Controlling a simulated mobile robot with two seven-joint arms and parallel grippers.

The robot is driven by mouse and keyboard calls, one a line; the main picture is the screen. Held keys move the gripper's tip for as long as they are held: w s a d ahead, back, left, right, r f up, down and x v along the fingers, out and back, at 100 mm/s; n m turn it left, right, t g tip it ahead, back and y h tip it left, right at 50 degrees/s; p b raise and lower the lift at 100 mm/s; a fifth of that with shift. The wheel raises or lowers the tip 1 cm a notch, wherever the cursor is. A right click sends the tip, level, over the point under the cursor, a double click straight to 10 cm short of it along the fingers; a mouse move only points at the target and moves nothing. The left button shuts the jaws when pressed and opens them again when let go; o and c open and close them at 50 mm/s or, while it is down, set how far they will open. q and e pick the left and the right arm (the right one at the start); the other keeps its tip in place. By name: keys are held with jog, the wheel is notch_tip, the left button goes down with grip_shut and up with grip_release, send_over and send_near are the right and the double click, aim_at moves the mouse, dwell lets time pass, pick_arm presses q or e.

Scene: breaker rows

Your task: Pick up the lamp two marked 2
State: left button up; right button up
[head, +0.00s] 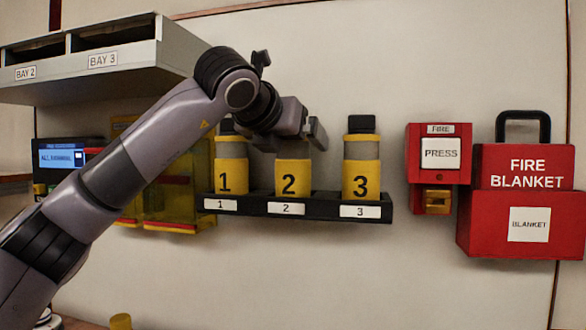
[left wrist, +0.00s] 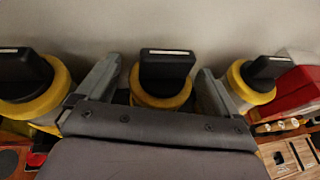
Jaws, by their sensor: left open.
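Lamp two (head: 292,178), a yellow cylinder marked 2, stands upright in the middle slot of the black wall rack (head: 330,203). My left gripper (head: 302,128) is at the top of lamp two and hides its upper part in the head view. In the left wrist view lamp two's black cap (left wrist: 166,70) and yellow body lie between the two open fingers (left wrist: 155,88). A gap shows on each side, and I cannot tell whether either finger touches it. My right gripper is not in view.
Lamp one (head: 230,176) stands left and lamp three (head: 361,178) right in the same rack, close outside the fingers. A grey shelf (head: 90,75) is at upper left. A red fire button box (head: 440,153) and a red fire blanket box (head: 485,228) are at right.

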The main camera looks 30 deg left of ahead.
pick_arm(q)
jog(key=shift+c, duration=0.2)
grip_shut()
jog(key=shift+r, duration=0.25)
